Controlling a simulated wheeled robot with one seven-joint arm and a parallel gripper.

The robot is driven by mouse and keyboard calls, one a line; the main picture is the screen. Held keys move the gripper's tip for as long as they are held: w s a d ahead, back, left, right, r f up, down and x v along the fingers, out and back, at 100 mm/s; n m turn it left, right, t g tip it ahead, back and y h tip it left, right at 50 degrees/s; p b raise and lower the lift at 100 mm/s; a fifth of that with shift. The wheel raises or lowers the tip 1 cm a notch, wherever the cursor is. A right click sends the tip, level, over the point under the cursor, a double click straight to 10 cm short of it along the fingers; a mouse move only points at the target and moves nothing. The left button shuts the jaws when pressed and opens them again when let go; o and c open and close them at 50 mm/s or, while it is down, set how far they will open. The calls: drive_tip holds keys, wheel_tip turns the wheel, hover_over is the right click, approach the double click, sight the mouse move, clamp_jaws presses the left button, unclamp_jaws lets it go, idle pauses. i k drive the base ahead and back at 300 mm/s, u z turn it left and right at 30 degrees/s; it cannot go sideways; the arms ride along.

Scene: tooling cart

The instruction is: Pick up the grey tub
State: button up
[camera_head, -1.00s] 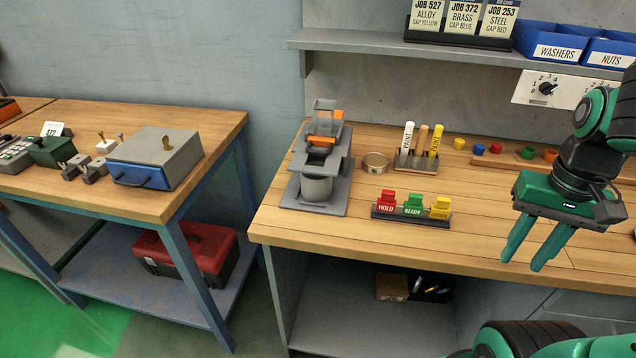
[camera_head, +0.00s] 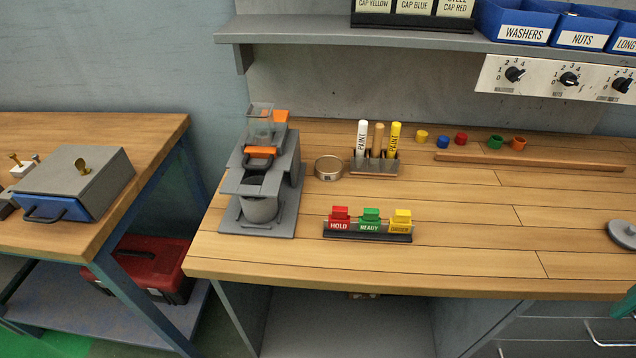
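The grey tub (camera_head: 260,206) is a round, dark-mouthed container. The stand's parts overlap the tub's upper side and back.
A round tin (camera_head: 328,169), a paint marker rack (camera_head: 374,165) and a HOLD/READY tag holder (camera_head: 368,232) stand right of the stand. Several coloured caps lie behind a wooden strip (camera_head: 540,161). A shelf (camera_head: 400,37) overhangs the back. The bench's right middle is mostly clear.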

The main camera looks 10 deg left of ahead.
sight(260, 211)
drive_tip(key=z, duration=2.4)
drive_tip(key=k, duration=2)
drive_tip(key=u, duration=1.4)
